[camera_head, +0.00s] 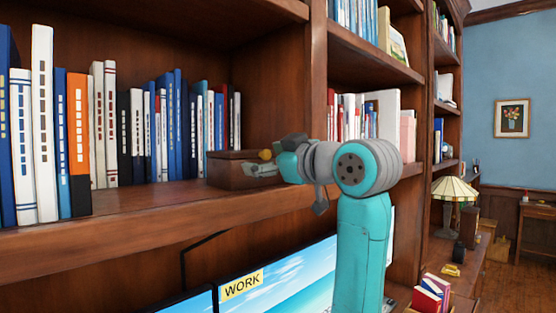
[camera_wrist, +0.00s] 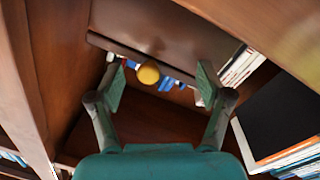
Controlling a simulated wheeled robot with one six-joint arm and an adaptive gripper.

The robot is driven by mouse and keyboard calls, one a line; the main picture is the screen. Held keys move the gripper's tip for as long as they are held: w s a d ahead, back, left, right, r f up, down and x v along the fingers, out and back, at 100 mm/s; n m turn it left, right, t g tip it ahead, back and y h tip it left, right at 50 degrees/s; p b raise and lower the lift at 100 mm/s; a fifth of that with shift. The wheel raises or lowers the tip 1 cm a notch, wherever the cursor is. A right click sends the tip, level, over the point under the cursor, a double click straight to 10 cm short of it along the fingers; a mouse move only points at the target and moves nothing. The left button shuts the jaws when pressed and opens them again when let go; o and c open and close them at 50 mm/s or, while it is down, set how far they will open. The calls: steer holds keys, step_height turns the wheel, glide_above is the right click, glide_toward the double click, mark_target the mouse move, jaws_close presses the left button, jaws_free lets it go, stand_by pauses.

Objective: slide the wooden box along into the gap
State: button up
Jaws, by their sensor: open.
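The wooden box (camera_head: 228,172) is dark brown and sits on the shelf near its front edge, in front of the right end of the book row. My gripper (camera_head: 264,169) is at the box's right side, overlapping it in the head view; contact is unclear. In the wrist view my gripper (camera_wrist: 160,78) has its two fingers spread, with a small round yellow thing (camera_wrist: 148,73) showing between them. A brown surface beyond the fingertips appears to be the box (camera_wrist: 165,28). An open space (camera_head: 272,100) lies between the books and the bookcase upright.
Books (camera_head: 150,130) stand in a row along the shelf (camera_head: 130,213). The bookcase upright (camera_head: 318,70) bounds the bay on the right. A screen (camera_head: 280,280) marked WORK is below the shelf. A lamp (camera_head: 454,190) stands farther right.

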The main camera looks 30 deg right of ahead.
steer(key=shift+w+a, duration=0.1)
steer(key=shift+w, duration=0.25)
jaws_close()
steer(key=shift+a, duration=0.1)
